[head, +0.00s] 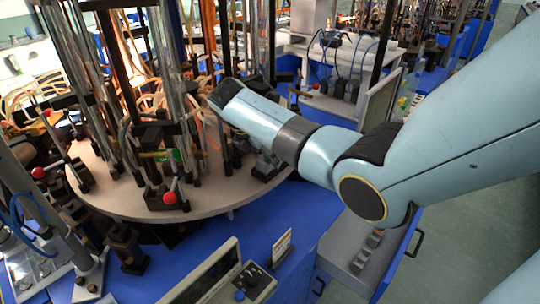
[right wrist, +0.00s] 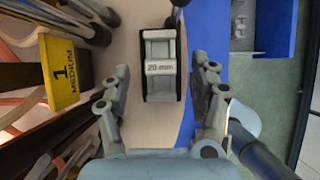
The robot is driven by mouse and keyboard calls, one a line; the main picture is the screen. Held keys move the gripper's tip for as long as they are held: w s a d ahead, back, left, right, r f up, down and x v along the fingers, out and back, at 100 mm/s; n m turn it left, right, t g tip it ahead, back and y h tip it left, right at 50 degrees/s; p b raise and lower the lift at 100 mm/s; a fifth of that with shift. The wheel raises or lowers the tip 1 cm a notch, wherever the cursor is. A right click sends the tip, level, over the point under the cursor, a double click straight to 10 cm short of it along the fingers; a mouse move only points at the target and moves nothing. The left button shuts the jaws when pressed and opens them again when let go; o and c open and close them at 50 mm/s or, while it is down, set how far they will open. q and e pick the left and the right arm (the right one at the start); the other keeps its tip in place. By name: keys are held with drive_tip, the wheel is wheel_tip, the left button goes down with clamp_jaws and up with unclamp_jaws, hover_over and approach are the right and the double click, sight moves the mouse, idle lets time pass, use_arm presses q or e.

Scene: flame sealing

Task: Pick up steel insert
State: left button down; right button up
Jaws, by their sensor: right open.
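A grey steel insert (right wrist: 160,65) marked "20 mm" lies on the beige round table, in the middle of the right wrist view. It has dark side edges, and a dark rod end shows at its top. My right gripper (right wrist: 163,78) is open, with one finger on each side of the insert and a visible gap on both sides. I cannot tell how far above the insert the fingers are. In the head view my right arm reaches over the round table's right side, and its gripper is mostly hidden below the wrist. My left gripper is not in view.
The round table (head: 225,205) carries upright rods, hoses and red-knobbed clamps (head: 170,197). A yellow sign (right wrist: 62,72) reading "1 MEDIUM" stands left of my gripper. An open drawer (head: 345,278) with several small grey blocks is at the lower right. A control panel (head: 225,275) is in front.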

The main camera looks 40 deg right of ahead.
drive_tip(key=shift+x, duration=0.95)
clamp_jaws()
